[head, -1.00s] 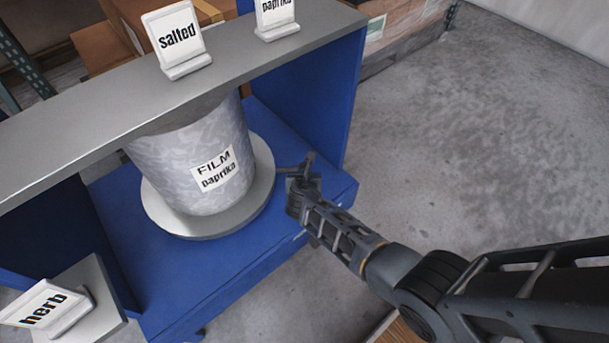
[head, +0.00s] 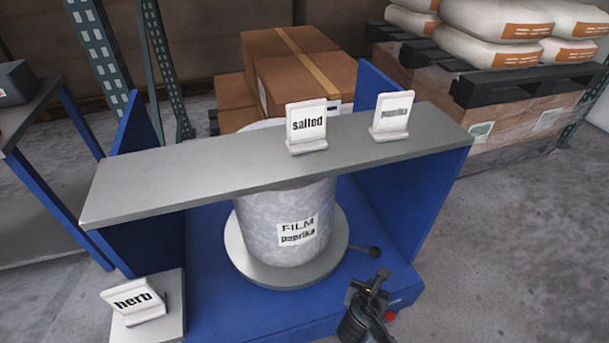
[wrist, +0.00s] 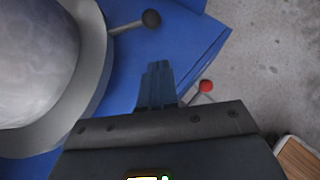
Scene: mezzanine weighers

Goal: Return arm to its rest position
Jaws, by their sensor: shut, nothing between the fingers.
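My gripper (head: 372,285) is at the lower right of the blue stand in the head view, near its front right corner. Its fingers are together with nothing between them, and they show in the wrist view (wrist: 157,84) over the blue base. A short lever with a dark round knob (head: 375,252) sticks out from the round grey plate (head: 240,255); the knob also shows in the wrist view (wrist: 151,18), apart from the fingers. A red knob (head: 390,316) sits at the stand's front edge, close to the gripper; it also shows in the wrist view (wrist: 207,86).
A film roll (head: 285,215) labelled "FILM paprika" stands on the plate under a grey shelf (head: 200,170). Signs "salted" (head: 306,125) and "paprika" (head: 391,115) stand on the shelf, and "herb" (head: 133,303) at lower left. Boxes (head: 300,75) and pallets are behind. Floor at right is clear.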

